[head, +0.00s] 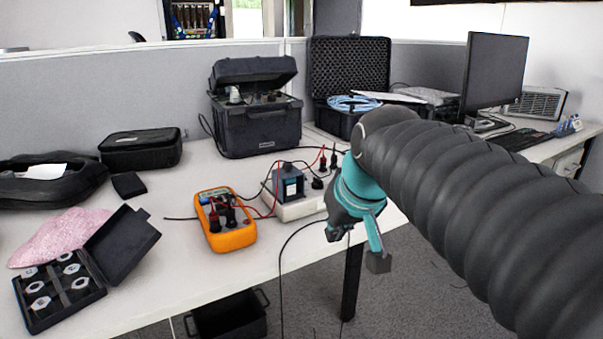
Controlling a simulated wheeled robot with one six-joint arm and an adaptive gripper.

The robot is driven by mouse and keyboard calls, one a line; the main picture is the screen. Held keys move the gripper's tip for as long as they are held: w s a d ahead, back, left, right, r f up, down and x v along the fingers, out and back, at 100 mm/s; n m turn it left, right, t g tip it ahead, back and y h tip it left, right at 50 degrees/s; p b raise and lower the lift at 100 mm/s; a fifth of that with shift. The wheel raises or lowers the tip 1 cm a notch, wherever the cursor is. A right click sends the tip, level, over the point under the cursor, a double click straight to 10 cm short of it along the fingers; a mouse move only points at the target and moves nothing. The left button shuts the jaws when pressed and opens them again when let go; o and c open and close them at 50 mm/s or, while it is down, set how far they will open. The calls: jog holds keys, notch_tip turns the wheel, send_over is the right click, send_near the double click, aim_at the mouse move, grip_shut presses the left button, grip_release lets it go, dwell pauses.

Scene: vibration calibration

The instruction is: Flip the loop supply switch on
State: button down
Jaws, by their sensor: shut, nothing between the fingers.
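A pale box (300,207) lies on the table near its front edge, with red and black leads plugged in at its far right end. A small dark block-shaped unit (288,183) stands on it. I cannot make out a loop supply switch; my gripper and arm cover the box's right end. My gripper (377,259), teal and dark grey, is shut and empty. It appears just right of the pale box, pointing down, seen over the floor past the table's front edge. I cannot tell whether it touches anything.
An orange multimeter (230,232) with leads lies left of the box. A black calibrator case (256,125) and a foam-lined case (349,70) stand behind. An open box of fittings (72,290) lies at front left. A loose black cable hangs over the front edge.

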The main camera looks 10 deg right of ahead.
aim_at(314, 188)
jog(key=w+r+n+b, duration=0.1)
jog(key=w+r, duration=0.2)
jog(key=w, duration=0.4)
jog(key=w+d+r+y, duration=0.1)
jog(key=w+r, duration=0.3)
jog(key=w, duration=0.4)
jog(key=w+d+r+n+t+b, duration=0.1)
jog(key=w+r, duration=0.2)
jog(key=w, duration=0.4)
jog(key=shift+w+r+n+y+b, duration=0.25)
jog(key=shift+n+y+b, duration=0.05)
jog(key=shift+b, duration=0.05)
jog(key=shift+d+f, duration=0.1)
jog(key=shift+f, duration=0.05)
jog(key=b+x, duration=0.1)
jog(key=x, duration=0.8)
jog(key=shift+w+f, duration=0.15)
jog(key=shift+f, duration=0.05)
notch_tip(314, 188, down, 3)
jog(key=shift+f+b, duration=0.1)
jog(key=shift+b, duration=0.2)
jog(key=shift+f, duration=0.5)
